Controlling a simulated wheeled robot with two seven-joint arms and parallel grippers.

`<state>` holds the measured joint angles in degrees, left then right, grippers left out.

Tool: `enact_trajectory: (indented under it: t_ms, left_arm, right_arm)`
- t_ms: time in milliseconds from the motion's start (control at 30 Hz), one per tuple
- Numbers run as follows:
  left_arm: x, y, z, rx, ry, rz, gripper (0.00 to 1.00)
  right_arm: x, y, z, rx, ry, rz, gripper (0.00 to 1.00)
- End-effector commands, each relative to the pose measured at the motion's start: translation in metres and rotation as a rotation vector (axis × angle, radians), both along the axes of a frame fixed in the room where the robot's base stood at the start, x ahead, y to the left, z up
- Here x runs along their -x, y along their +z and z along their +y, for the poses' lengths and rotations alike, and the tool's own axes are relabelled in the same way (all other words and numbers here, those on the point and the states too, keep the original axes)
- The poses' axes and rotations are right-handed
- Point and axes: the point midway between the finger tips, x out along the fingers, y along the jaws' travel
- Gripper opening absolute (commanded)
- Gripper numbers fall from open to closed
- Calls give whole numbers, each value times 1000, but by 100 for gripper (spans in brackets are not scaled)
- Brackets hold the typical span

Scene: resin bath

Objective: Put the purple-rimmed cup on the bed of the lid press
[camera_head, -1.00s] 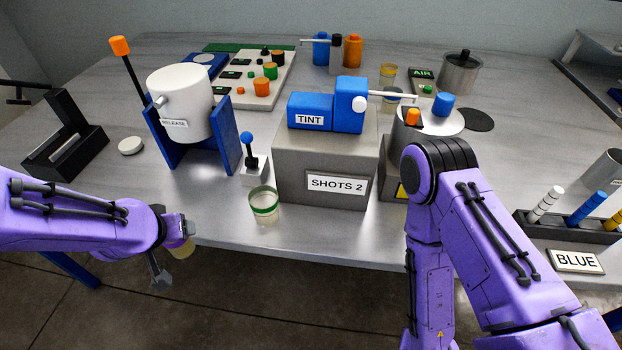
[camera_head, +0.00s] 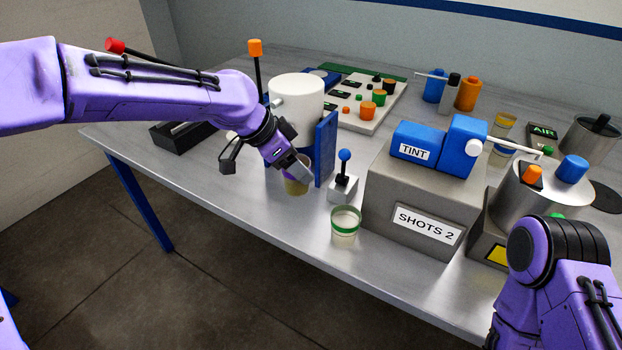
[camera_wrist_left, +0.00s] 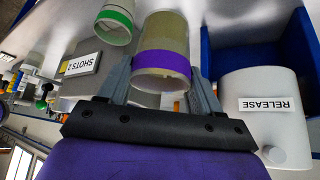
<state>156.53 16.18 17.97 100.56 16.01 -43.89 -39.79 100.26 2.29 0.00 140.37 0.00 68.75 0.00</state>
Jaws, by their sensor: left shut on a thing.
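The purple-rimmed cup (camera_wrist_left: 160,65) is held in my left gripper, which also shows in the head view (camera_head: 298,172). In the left wrist view its purple band sits between the two fingers, and its contents look yellowish. In the head view the cup (camera_head: 296,188) hangs below the fingers, in front of the white RELEASE drum (camera_head: 297,97); I cannot tell if it touches the table. A black stand (camera_head: 180,136), which looks like the lid press, is at the far left, mostly hidden behind my left arm. My right gripper is out of view.
A green-rimmed cup (camera_head: 345,226) stands at the front edge, beside a blue-knobbed lever (camera_head: 344,178). The drum's blue bracket (camera_head: 326,148) stands close to the gripper. The grey SHOTS 2 box (camera_head: 425,205) is to the right. The table's front left is bare.

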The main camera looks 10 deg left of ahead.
Motion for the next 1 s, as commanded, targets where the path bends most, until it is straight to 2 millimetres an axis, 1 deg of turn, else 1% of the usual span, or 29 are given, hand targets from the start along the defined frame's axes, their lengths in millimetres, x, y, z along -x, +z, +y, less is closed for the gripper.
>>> enact_trajectory:
  t_ms: [33, 200, 300, 400, 567, 633, 700, 800, 900, 1000]
  left_arm:
    - [-14, -4, 5, 0, 4, 6, 34]
    - [-61, -26, 24, -1, 5, 5, 34]
    - [-77, -52, 30, 0, 4, 6, 34]
    - [-90, -67, 34, -1, 3, 4, 34]
    - [-100, -80, 38, 0, 3, 1, 34]
    - [-105, -88, 40, 0, 3, 3, 34]
    - [-104, -99, 40, -1, 2, 5, 34]
    - [-104, -113, 39, -1, 3, 4, 34]
    - [-105, -117, 39, -1, 3, 0, 34]
    - [-104, -118, 39, -1, 3, 0, 34]
  right_arm:
    - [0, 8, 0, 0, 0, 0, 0]
    - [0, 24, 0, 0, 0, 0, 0]
    - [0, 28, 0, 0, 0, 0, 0]
    - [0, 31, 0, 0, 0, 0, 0]
    - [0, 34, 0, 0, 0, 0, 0]
    - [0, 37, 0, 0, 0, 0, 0]
    - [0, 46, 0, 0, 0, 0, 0]
    - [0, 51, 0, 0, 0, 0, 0]
    - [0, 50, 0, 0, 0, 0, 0]
    - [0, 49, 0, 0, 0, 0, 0]
